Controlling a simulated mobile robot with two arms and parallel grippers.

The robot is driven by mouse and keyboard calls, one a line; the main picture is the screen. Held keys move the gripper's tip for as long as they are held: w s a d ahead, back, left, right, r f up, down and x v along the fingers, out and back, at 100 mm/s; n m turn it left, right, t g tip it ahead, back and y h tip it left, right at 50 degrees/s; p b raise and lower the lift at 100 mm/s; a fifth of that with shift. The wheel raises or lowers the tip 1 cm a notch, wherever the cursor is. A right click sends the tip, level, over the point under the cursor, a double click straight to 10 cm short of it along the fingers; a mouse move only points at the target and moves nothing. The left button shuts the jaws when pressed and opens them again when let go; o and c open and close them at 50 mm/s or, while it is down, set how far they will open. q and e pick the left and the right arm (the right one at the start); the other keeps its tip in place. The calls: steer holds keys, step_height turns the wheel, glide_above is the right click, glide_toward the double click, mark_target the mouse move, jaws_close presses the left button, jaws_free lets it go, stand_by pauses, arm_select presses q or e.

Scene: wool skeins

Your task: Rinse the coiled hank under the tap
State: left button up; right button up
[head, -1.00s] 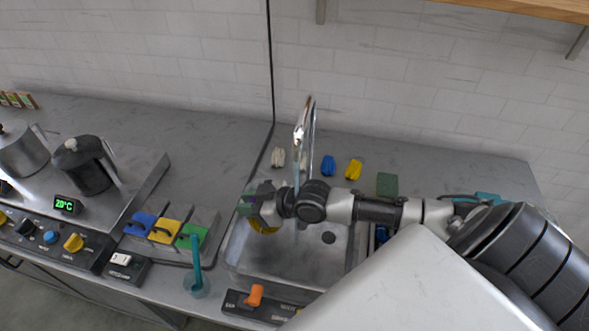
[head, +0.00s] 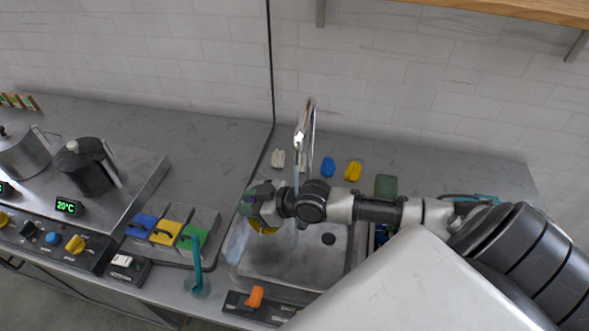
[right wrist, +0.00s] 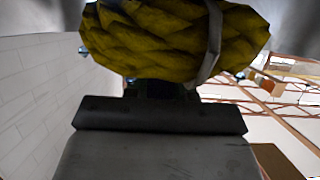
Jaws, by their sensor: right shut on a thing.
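My right gripper (head: 251,203) reaches in from the right over the left part of the steel sink (head: 243,262). It is shut on the yellow coiled hank (head: 264,229), which hangs just under it, partly hidden by the gripper. In the right wrist view the hank (right wrist: 165,42) is a thick yellow twist with a pale grey band around it. The chrome tap (head: 306,130) arches over the sink, and a thin bluish stream seems to run down from it behind my wrist. The hank is left of that stream, apart from it. My left gripper is out of view.
White, blue (head: 328,167) and yellow (head: 353,170) skeins lie behind the sink near a green block (head: 386,186). An orange lever (head: 254,296) is at the sink's front. Left are a tray with coloured pieces (head: 165,231), a teal-handled tool (head: 196,263) and the stove with pots (head: 88,166).

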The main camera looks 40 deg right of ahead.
step_height(320, 180, up, 6)
steer(key=p, duration=0.5)
steer(key=shift+r+p, duration=0.1)
steer(key=shift+p, duration=0.2)
stand_by(0.3)
